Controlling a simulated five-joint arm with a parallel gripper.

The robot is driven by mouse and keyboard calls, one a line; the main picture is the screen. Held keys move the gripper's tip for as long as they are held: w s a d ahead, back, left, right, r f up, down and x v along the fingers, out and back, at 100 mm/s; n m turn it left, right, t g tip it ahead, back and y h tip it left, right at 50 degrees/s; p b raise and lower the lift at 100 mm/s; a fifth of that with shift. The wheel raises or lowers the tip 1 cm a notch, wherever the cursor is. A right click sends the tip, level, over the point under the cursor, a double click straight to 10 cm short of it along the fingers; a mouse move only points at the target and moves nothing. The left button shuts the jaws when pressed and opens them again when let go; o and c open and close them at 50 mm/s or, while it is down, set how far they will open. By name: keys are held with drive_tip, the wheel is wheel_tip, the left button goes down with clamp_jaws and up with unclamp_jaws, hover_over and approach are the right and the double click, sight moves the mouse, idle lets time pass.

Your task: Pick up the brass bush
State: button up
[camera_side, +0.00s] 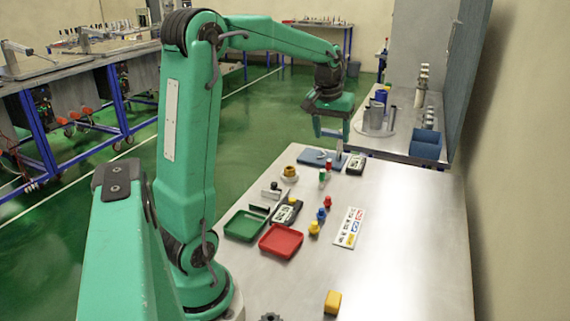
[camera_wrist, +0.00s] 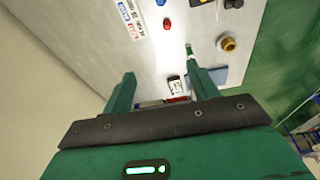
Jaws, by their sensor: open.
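The brass bush (camera_side: 290,171) looks like a short ring-shaped yellow-brown piece at the far left part of the metal table, with a pale base under it. It also shows in the wrist view (camera_wrist: 228,44), right of the fingers, with a dark hole in its top. My gripper (camera_side: 331,138) is above the far end of the table, to the right of the bush and apart from it.
A green-and-white peg (camera_side: 322,176) and a blue plate (camera_side: 311,160) are near the bush. Red (camera_side: 281,241) and green (camera_side: 246,225) trays, coloured knobs and a label sheet (camera_side: 349,228) lie nearer. The right of the table is clear, beside a wall.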

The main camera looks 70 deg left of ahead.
drive_tip(key=w+a+f+n+g, duration=0.1)
drive_tip(key=a+f+n, duration=0.15)
drive_tip(key=a, duration=0.35)
drive_tip(key=w+a+f+n, duration=0.1)
drive_tip(key=a+f, duration=0.3)
drive_tip(key=a, duration=0.2)
drive_tip(key=n+g+h, duration=0.1)
drive_tip(key=n, duration=0.2)
approach(290, 172)
drive_tip(key=a, duration=0.2)
drive_tip(key=shift+w+f, duration=0.2)
drive_tip(key=shift+f, duration=1.95)
drive_tip(key=shift+w+f, duration=0.2)
drive_tip(key=shift+f, duration=2)
drive_tip(key=c, duration=1.2)
drive_tip(key=shift+r, duration=0.2)
